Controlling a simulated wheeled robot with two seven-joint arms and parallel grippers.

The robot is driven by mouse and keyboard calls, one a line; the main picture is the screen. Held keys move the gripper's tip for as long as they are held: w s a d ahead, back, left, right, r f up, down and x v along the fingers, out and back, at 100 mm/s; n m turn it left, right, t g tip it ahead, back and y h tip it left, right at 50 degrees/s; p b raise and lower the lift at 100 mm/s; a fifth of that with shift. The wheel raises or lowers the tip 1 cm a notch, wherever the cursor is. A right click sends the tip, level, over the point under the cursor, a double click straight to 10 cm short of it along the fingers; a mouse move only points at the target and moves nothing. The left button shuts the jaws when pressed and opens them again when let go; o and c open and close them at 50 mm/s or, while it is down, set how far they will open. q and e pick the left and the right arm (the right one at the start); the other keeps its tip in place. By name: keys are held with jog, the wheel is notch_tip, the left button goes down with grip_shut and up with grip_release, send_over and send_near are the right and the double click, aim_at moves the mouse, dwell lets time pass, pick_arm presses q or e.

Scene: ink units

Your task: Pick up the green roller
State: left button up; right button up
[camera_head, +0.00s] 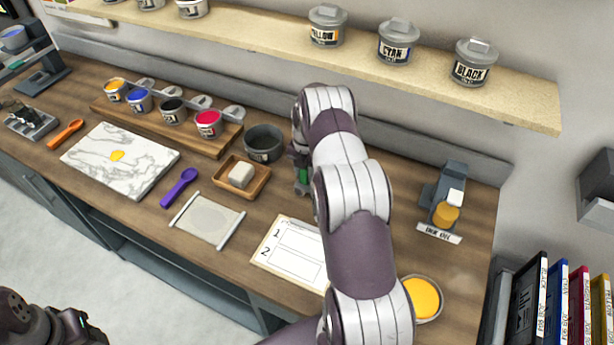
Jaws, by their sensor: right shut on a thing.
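My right gripper (299,160) is over the worktop beside the dark grey pot (264,143), mostly hidden behind my own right arm. It is shut on the green roller (304,176), of which only a small green part shows below the fingers. I cannot tell whether the roller touches the worktop. My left gripper (72,328) shows only in part at the bottom left, away from the worktop; its fingers are not clear.
A wooden rack (210,141) of ink pots, a marble slab (122,160), a wooden tray (258,190) with a white block, a numbered sheet (287,255) and a yellow ink tin (424,298) fill the worktop. A shelf (280,57) with tins hangs above.

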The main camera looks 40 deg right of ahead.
jog(key=shift+w+r+b, duration=0.15)
jog(key=shift+r+b, duration=0.05)
jog(key=shift+b, duration=0.1)
jog(key=r, duration=0.1)
jog(key=r+b, duration=0.1)
jog(key=a+r+b, duration=0.1)
jog(key=r, duration=0.1)
jog(key=shift+s, duration=0.25)
jog(key=s+a+r+b, duration=0.4)
jog(key=s+a+r, duration=0.1)
jog(key=a, duration=0.4)
jog(key=shift+s+a+r, duration=0.15)
jog(key=shift+s+r, duration=0.05)
jog(key=shift+r, duration=0.65)
